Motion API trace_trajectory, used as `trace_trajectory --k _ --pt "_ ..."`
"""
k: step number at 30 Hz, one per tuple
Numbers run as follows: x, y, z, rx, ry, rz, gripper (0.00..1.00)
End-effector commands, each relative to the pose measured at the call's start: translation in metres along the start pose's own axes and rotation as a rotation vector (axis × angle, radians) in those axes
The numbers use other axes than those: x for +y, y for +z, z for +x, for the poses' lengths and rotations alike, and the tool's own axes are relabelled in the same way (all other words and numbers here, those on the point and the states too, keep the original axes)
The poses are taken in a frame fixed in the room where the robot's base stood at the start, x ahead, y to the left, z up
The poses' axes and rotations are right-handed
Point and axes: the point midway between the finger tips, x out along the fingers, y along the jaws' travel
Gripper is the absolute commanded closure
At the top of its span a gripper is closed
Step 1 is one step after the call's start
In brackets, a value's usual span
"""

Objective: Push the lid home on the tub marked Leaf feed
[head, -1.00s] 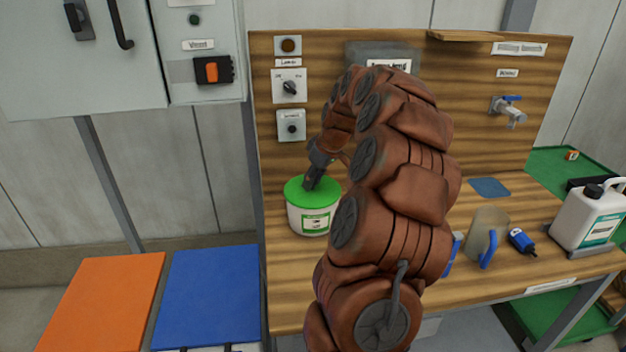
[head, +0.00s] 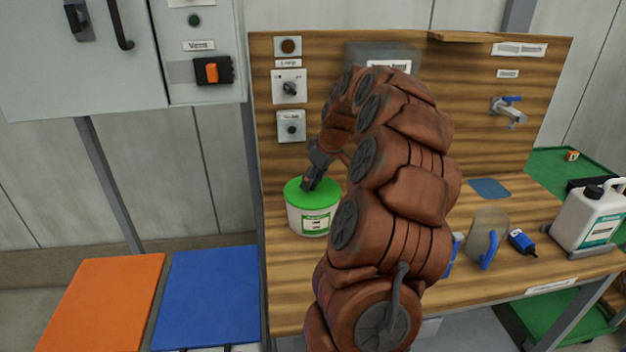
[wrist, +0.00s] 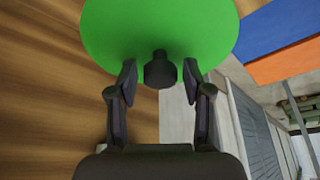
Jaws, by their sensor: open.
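The white tub (head: 309,219) with a green lid (head: 297,191) stands at the left end of the wooden bench. Its front label is green and white, too blurred to read for certain. My gripper (head: 309,186) is at the top of the lid, pointing down; whether it touches the lid cannot be told. In the wrist view the green lid (wrist: 160,30) fills the top, and my gripper (wrist: 160,80) has its two fingers apart with a dark round piece between them. Whether the lid sits fully down all round cannot be told.
A jug (head: 487,232), a small blue bottle (head: 521,240) and a white canister (head: 590,215) stand on the right of the bench. A back panel with switches (head: 290,87) rises behind the tub. Blue (head: 208,298) and orange (head: 105,300) lids lie lower left.

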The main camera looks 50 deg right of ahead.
Motion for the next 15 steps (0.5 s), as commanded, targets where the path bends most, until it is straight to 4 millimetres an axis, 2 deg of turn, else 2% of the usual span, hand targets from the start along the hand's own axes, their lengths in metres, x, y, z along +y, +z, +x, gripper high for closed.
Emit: trace_trajectory --k 15 --pt "0.0 -0.008 -0.019 0.001 0.001 -0.001 0.5"
